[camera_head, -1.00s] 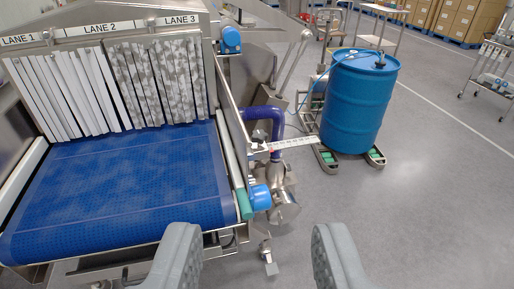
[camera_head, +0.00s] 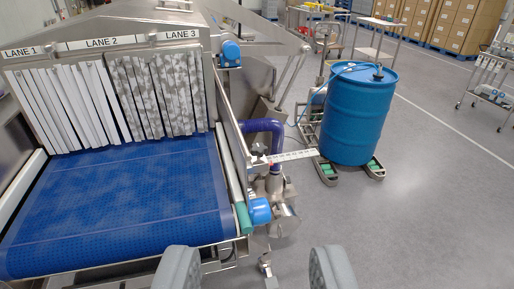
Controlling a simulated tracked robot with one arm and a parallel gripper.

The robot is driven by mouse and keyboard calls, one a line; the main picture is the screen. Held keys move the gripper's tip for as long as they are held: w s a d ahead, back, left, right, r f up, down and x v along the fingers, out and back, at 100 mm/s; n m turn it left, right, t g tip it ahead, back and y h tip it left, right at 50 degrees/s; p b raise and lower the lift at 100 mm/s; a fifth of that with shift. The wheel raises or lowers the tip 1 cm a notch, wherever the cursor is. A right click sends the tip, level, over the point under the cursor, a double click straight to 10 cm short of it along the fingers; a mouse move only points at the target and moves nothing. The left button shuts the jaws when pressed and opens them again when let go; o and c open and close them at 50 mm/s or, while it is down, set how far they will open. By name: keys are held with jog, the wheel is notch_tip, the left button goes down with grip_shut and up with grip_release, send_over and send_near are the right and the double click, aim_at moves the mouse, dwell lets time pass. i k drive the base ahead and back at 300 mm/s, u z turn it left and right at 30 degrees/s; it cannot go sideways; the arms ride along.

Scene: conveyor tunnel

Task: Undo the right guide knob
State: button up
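A small dark knob (camera_head: 259,149) sits on the right side of the conveyor, at the inner end of a white scale strip (camera_head: 292,156) that sticks out to the right. The right guide rail (camera_head: 229,110) runs along the belt's right edge, just left of the knob. The knob is small, so its exact shape and how tight it is cannot be told. My gripper (camera_head: 254,270) is open and empty at the bottom of the view. Its two grey fingers are wide apart, and the knob appears ahead of them, with no contact.
The blue belt (camera_head: 120,205) runs under strip curtains (camera_head: 160,95) at the left. A blue motor-like part (camera_head: 260,211) and a purple pipe (camera_head: 268,127) are beside the frame. A blue drum (camera_head: 357,115) stands on a wheeled base at right. The floor (camera_head: 430,220) at right is clear.

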aim_at(259, 150)
jog(key=z, duration=0.55)
jog(key=i, duration=1.7)
jog(key=u, duration=0.5)
